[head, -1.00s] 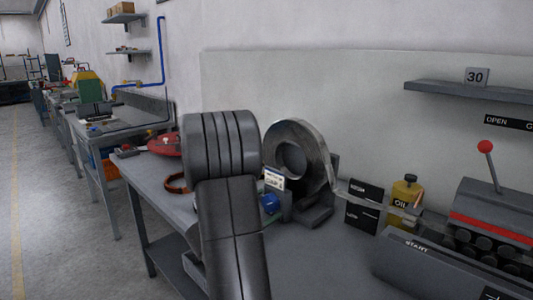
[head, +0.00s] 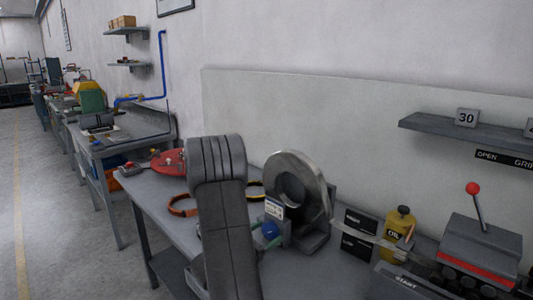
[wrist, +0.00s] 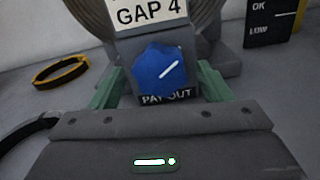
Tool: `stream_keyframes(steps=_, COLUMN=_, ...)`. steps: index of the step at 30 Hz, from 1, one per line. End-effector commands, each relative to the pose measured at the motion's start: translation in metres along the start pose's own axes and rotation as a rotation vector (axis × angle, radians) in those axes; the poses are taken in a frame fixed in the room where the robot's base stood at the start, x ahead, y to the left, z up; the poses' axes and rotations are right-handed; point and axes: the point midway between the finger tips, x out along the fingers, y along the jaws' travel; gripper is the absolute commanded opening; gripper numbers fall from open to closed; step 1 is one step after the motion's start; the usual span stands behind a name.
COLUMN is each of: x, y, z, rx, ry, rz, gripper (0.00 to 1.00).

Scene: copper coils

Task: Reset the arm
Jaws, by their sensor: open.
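My arm (head: 222,220) rises in the middle of the head view and bends over at its top. My gripper (wrist: 158,82) shows in the wrist view as two green fingers, spread apart and empty. They point toward a blue knob (wrist: 165,72) on a small grey box marked "PAY-OUT", with a "GAP 4" label (wrist: 150,12) above it. The knob lies between the fingers in the picture, with space on both sides; I cannot tell the depth between them. In the head view the knob (head: 269,230) sits below a grey metal coil (head: 312,186), and my arm hides most of the gripper.
A yellow oil can (head: 398,235), a dark panel (head: 357,232) and a red-knobbed lever machine (head: 480,245) stand right on the bench. An orange ring (head: 180,206), a yellow-black ring (wrist: 60,71) and a red disc (head: 168,162) lie left. A shelf (head: 440,128) hangs above.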

Motion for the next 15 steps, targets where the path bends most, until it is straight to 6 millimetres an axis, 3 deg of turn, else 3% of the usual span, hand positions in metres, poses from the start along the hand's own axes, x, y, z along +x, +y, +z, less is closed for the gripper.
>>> stream_keyframes(steps=15, x=-0.0001, y=0.0007, z=0.004, rx=-0.255, ry=0.002, rz=0.001, gripper=0.72)
